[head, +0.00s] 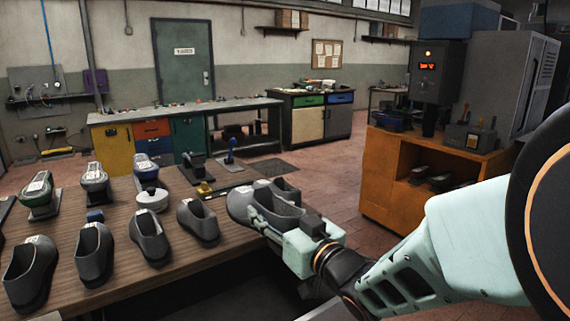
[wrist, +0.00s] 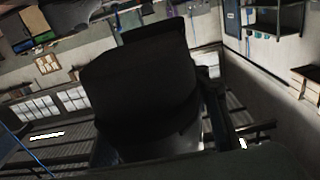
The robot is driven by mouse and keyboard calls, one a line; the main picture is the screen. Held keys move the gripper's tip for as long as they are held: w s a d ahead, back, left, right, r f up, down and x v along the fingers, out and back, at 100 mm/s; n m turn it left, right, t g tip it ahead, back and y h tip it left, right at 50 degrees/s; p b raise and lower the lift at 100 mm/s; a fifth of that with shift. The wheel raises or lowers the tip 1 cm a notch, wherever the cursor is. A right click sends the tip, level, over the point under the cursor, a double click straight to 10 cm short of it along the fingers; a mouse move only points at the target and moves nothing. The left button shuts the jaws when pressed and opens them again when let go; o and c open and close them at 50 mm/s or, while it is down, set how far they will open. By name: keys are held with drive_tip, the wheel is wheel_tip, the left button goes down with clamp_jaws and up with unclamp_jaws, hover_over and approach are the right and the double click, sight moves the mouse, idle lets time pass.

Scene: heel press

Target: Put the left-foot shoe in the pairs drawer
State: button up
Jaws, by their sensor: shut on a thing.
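My gripper (head: 266,222) is shut on a grey shoe (head: 240,206), above the right edge of the wooden table. In the wrist view the held shoe (wrist: 140,85) is a large dark shape filling the middle and hiding most of the jaws. Several similar grey slip-on shoes stand on the table, among them one at the front left (head: 30,272), one in the middle (head: 150,240) and one nearer the gripper (head: 199,221). Another grey shoe (head: 287,188) shows just behind the held one. I cannot tell which drawer is the pairs drawer, nor which foot the held shoe fits.
The wooden table (head: 215,250) also bears shoes on stands (head: 94,183) and small tools. An orange cabinet (head: 385,180) with an open shelf stands at right. A dark cabinet with green (head: 309,100) and blue (head: 341,98) drawers is at the back. Brick floor lies free between.

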drive_tip(key=w+d+f+m+t+h, duration=0.2)
drive_tip(key=w+d+f+m+h, duration=0.15)
drive_tip(key=d+f+h, duration=0.35)
drive_tip(key=w+d+f+m+t+h, duration=0.1)
drive_tip(key=w+d+f+m+h, duration=0.25)
drive_tip(key=d, duration=0.55)
wheel_tip(320, 180, up, 18)
drive_tip(key=p, duration=2)
drive_tip(key=shift+w+d+r+y, duration=0.15)
drive_tip(key=shift+w+r+y, duration=0.1)
drive_tip(key=shift+w+y, duration=0.1)
drive_tip(key=shift+a+n, duration=0.2)
drive_tip(key=shift+n, duration=0.1)
